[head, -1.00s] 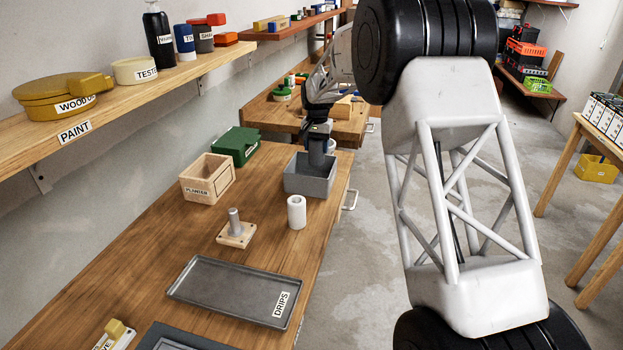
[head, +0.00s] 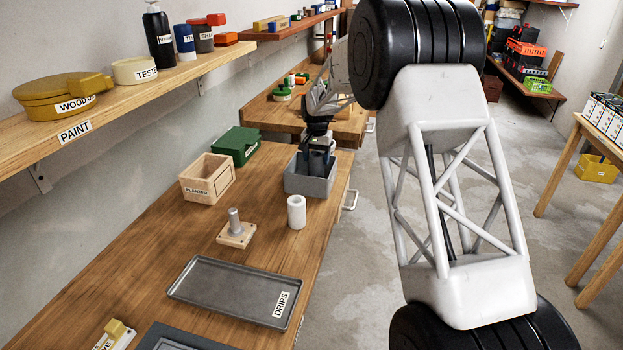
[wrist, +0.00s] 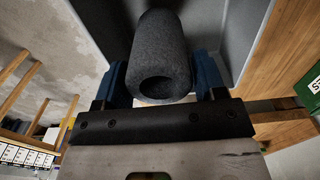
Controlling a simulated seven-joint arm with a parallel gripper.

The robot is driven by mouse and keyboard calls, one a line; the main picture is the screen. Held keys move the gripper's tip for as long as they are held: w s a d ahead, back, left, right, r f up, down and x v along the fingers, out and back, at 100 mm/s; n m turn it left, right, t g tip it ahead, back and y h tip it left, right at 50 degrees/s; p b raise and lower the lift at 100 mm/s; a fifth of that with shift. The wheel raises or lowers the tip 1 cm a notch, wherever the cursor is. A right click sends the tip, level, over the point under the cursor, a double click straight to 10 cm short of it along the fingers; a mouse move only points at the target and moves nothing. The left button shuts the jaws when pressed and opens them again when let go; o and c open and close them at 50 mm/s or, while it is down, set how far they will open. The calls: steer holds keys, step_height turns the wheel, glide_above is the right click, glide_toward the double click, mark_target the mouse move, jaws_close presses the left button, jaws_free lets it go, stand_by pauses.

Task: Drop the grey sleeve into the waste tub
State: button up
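The grey sleeve (wrist: 163,55) is a dark, rough, hollow cylinder; its open end faces the wrist camera. My gripper (wrist: 163,82) has a blue finger on either side of it and appears shut on it. In the head view my gripper (head: 318,158) reaches down into the waste tub. The waste tub (head: 308,187) is a grey open box near the bench's right edge. Its grey walls (wrist: 233,30) surround the sleeve in the wrist view. The sleeve's lower end and the tub floor are hidden.
A white cylinder (head: 297,212) stands just in front of the tub. A wooden planter box (head: 207,184) and a green box (head: 237,143) are to its left. A peg on a wooden base (head: 236,232) and a drip tray (head: 225,290) lie nearer. The bench's left middle is clear.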

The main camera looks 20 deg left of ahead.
steer(key=o, duration=0.4)
steer(key=shift+c, duration=0.2)
steer(key=shift+r, duration=0.1)
step_height(320, 180, up, 8)
steer(key=shift+f, duration=0.2)
stand_by(0.3)
stand_by(0.4)
